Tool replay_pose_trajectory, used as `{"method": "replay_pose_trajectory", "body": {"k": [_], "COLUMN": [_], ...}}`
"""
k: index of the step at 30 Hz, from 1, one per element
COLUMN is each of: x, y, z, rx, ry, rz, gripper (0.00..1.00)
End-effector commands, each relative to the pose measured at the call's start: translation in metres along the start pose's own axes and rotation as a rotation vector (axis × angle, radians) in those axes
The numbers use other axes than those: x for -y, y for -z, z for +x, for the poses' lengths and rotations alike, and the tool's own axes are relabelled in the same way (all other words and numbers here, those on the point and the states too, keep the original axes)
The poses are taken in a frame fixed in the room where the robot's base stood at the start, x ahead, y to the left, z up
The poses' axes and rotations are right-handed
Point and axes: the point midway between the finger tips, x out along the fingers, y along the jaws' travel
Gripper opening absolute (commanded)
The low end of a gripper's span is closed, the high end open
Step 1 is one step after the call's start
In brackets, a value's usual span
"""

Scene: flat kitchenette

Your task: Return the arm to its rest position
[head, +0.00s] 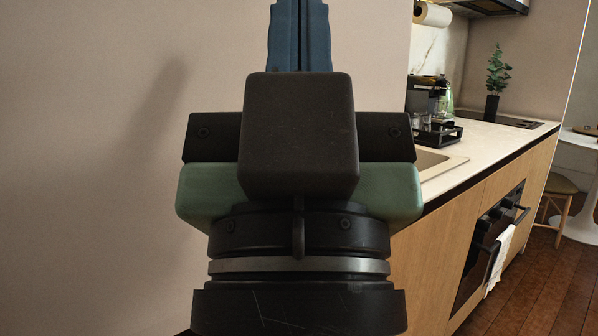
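My gripper (299,22) fills the middle of the head view, seen from behind and pointing up the picture. Its two blue fingers lie side by side with no visible gap, so it looks shut. The black and green gripper body hides part of the wall and the counter's near end.
A plain wall (90,150) is on the left. On the right, a kitchen counter (490,140) carries a sink (432,160), a black tray (437,133), a coffee machine (421,95) and a plant (497,75). A towel (500,260) hangs at the oven. Wooden floor (530,295) shows lower right, with a stool (560,187) beyond.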

Motion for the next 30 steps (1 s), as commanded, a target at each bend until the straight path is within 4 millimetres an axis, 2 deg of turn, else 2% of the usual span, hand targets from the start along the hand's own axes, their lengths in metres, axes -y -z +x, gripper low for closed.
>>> {"method": "replay_pose_trajectory", "body": {"k": [1,21,25,30], "x": [0.000,0.000,0.000,0.000], "y": [0.022,0.166,0.188,0.202], "z": [0.024,0.178,0.201,0.216], "rx": [0.001,0.003,0.003,0.003], "ry": [0.001,0.003,0.003,0.003], "rz": [0.001,0.004,0.004,0.005], "gripper": [0.00,0.00,0.00,0.00]}}
